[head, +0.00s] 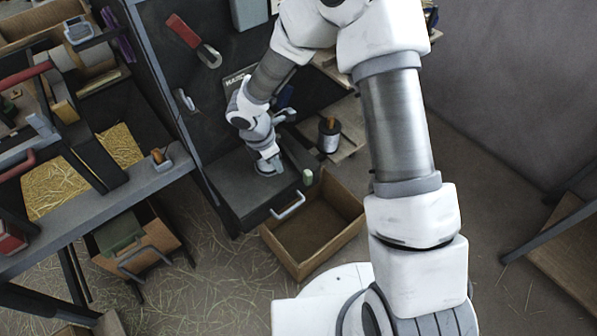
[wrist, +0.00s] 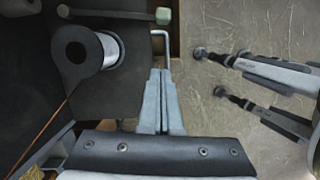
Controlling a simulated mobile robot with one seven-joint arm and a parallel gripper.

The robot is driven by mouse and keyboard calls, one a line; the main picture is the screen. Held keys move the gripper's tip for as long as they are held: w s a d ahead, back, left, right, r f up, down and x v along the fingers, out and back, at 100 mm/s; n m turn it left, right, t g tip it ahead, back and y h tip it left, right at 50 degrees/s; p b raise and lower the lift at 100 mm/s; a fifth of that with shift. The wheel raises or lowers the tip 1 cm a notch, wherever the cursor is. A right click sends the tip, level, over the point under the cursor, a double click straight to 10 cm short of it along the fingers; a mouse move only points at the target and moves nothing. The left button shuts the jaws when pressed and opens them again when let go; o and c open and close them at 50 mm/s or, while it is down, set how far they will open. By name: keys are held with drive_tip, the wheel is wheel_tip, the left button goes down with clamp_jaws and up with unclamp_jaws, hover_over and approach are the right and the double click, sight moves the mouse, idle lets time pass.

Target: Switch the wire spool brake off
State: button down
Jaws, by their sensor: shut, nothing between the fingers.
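A wire spool (wrist: 85,52) with a dark flange and pale core is mounted on the dark machine at the upper left of the wrist view. A copper-coloured wire runs down and left from it. A dark rod (wrist: 110,15) ending in a pale green knob (wrist: 163,15) lies just above the spool; it looks like the brake lever. The green knob (head: 307,176) also shows in the head view, right of my gripper (head: 270,165). In the wrist view my gripper (wrist: 160,100) is shut and empty, below and right of the spool, apart from the knob. The brake's setting cannot be told.
A red-handled lever (head: 195,40) is on the dark panel. A workbench (head: 95,215) with straw is at left. A pot (head: 328,135) stands on a shelf behind.

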drive_tip(key=b, duration=0.2)
hover_over(305, 182)
drive_tip(key=a, duration=0.2)
wheel_tip(305, 182, down, 10)
drive_tip(key=shift+s+r, duration=0.2)
drive_tip(key=shift+s, duration=0.05)
drive_tip(key=shift+w+d, duration=0.1)
drive_tip(key=shift+d, duration=0.25)
drive_tip(key=w+d+n+p, duration=0.2)
drive_tip(key=w+d+n, duration=0.2)
drive_tip(key=d, duration=0.3)
drive_tip(key=shift+w+d+t+y, duration=0.25)
drive_tip(key=shift+d+t+y, duration=0.05)
drive_tip(key=shift+t, duration=0.1)
drive_tip(key=shift+d, duration=0.1)
